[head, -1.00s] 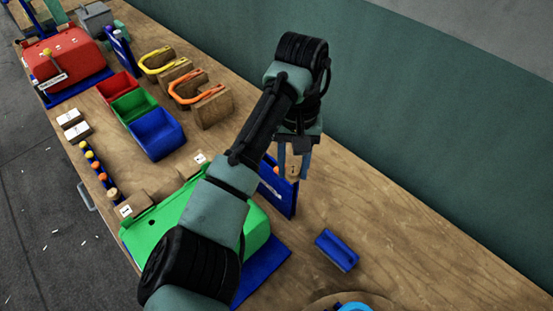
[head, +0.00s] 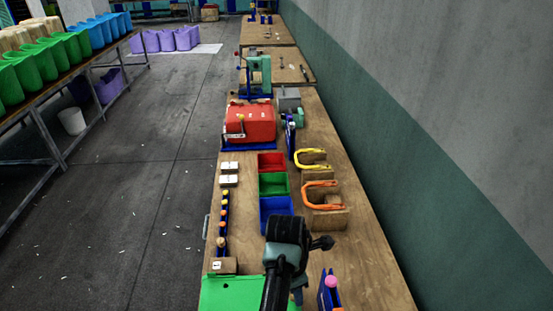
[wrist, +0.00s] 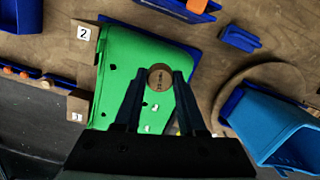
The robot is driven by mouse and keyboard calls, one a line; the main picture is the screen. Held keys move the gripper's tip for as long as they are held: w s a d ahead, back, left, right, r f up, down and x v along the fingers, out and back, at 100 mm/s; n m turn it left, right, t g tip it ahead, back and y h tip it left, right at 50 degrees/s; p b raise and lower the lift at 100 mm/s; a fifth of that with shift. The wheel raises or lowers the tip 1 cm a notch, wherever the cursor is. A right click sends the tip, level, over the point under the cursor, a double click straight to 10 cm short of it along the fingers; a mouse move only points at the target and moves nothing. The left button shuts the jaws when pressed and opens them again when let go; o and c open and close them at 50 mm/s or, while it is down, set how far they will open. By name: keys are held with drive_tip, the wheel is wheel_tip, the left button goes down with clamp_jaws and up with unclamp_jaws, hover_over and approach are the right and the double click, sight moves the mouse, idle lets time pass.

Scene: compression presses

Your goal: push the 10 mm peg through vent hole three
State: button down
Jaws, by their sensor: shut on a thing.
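My gripper (wrist: 158,74) is shut on a round brown peg (wrist: 160,80), end face towards the camera, with small lettering that looks like "10 mm". In the wrist view the peg overlaps the right part of the green press cover (wrist: 125,48); I cannot tell the height between them. Several small dark holes show in the cover, one at upper left and others near its left edge and beside the peg. I cannot tell which is hole three. In the head view the cover (head: 235,293) is cut off at the bottom, and my arm hides the peg.
Numbered blocks (wrist: 82,33) stand along the cover's left side. A blue bin (wrist: 275,128) sits on a round board to the right. A blue holder (head: 328,292), bins (head: 275,206), a peg row (head: 222,225) and clamps (head: 322,184) crowd the bench.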

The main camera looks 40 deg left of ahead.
drive_tip(key=s+a+n, duration=0.1)
drive_tip(key=s+a+f+n, duration=0.1)
drive_tip(key=s+n, duration=0.1)
drive_tip(key=shift+s+a+p, duration=0.25)
drive_tip(key=shift+s+p, duration=0.05)
wheel_tip(320, 180, down, 6)
drive_tip(key=b, duration=0.3)
drive_tip(key=shift+r, duration=0.25)
drive_tip(key=shift+f, duration=0.5)
idle(3.1)
drive_tip(key=shift+r, duration=0.1)
drive_tip(key=shift+r+p, duration=1.5)
drive_tip(key=shift+r, duration=1.4)
